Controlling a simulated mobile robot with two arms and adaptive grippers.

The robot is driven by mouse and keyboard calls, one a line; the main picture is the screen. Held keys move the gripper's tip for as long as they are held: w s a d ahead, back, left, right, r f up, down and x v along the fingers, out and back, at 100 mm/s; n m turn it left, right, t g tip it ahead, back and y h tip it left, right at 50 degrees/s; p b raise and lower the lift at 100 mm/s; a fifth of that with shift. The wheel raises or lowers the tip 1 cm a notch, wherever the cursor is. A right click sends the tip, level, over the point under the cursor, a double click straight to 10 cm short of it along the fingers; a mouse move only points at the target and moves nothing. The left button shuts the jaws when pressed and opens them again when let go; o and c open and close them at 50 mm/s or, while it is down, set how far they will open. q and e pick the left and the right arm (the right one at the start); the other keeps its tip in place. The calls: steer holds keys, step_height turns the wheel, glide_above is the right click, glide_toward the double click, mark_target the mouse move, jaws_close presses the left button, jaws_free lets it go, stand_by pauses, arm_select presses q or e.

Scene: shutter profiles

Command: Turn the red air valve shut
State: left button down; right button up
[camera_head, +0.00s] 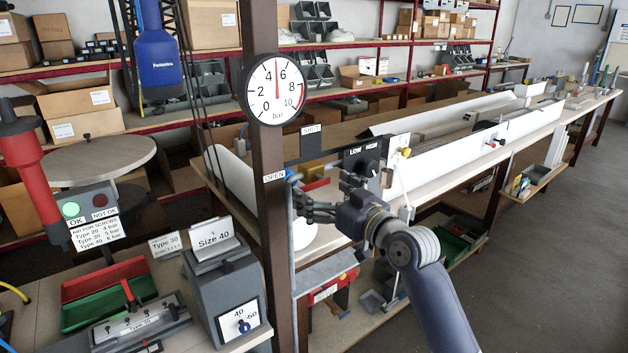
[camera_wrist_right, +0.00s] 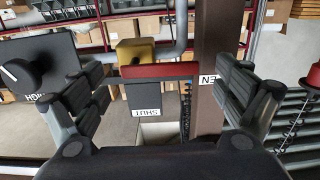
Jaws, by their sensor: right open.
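The red air valve handle (camera_wrist_right: 160,70) lies level across the middle of the right wrist view, beside a yellow valve body (camera_wrist_right: 137,52). Its far end reaches toward the post with the OPEN label (camera_wrist_right: 208,79). The SHUT label (camera_wrist_right: 149,112) appears upside down below it. In the head view the red handle (camera_head: 317,184) is partly hidden by my right gripper. My right gripper (camera_head: 314,197) is open, its fingers apart on either side of the handle in the wrist view. Contact cannot be told. My left gripper is not in view.
A brown post (camera_head: 268,190) carries a round gauge (camera_head: 273,89) with its needle near 5 bar. A black LOW/HIGH selector box (camera_head: 362,160) is close to the right of the gripper. A long bench (camera_head: 450,150) runs to the back right. Open floor (camera_head: 530,230) lies at right.

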mark_target(316, 185)
steer(key=shift+p+x, duration=0.3)
steer(key=shift+x, duration=1.25)
steer(key=shift+c, duration=0.2)
steer(key=c, duration=1.5)
steer(key=shift+o, duration=0.2)
